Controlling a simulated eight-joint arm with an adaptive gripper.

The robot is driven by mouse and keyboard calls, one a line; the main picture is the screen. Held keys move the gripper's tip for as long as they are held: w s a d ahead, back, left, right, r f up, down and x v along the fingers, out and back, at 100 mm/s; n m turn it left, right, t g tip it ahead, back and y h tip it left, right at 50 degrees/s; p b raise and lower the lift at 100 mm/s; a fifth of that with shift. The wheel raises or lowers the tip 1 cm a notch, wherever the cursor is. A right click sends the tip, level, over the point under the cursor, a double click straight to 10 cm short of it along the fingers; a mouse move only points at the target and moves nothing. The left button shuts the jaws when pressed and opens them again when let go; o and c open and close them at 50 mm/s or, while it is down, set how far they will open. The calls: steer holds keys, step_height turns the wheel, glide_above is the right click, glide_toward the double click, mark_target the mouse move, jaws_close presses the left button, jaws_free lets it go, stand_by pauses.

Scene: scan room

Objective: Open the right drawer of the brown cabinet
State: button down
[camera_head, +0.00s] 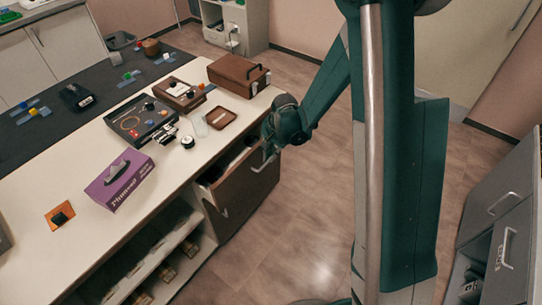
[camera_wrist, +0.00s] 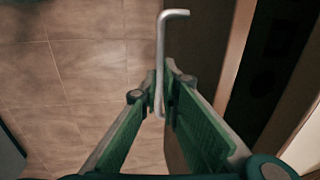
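The brown cabinet's right drawer (camera_head: 246,184) stands partly pulled out below the white countertop, with its dark inside showing behind the front. Its silver bar handle (camera_head: 264,163) is on the brown front. In the wrist view the handle (camera_wrist: 160,45) runs between my fingertips, and the drawer front (camera_wrist: 205,45) is just to its right. My gripper (camera_head: 268,150) is at the handle; in the wrist view its green fingers (camera_wrist: 161,82) close in on both sides of the bar. The exact contact is hard to see.
The white countertop (camera_head: 60,255) holds a purple box (camera_head: 120,180), a brown case (camera_head: 238,75), a black tray (camera_head: 141,120) and small items. Open shelves (camera_head: 160,262) are at the left. Wooden floor before the drawer is clear. A grey drawer unit (camera_head: 500,205) stands at the right.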

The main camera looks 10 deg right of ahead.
steer(key=shift+d, duration=0.1)
steer(key=s+d+b, duration=0.3)
steer(key=s+d, duration=1.7)
steer(key=shift+s, duration=0.2)
steer(key=shift+d, duration=0.1)
steer(key=c, duration=2.9)
jaws_free()
steer(key=shift+o, duration=0.2)
steer(key=shift+r, duration=0.2)
step_height(320, 180, up, 11)
steer(key=s+d, duration=0.1)
steer(key=shift+s+d+r, duration=0.15)
steer(key=shift+s+d, duration=0.1)
steer(key=shift+r, duration=0.15)
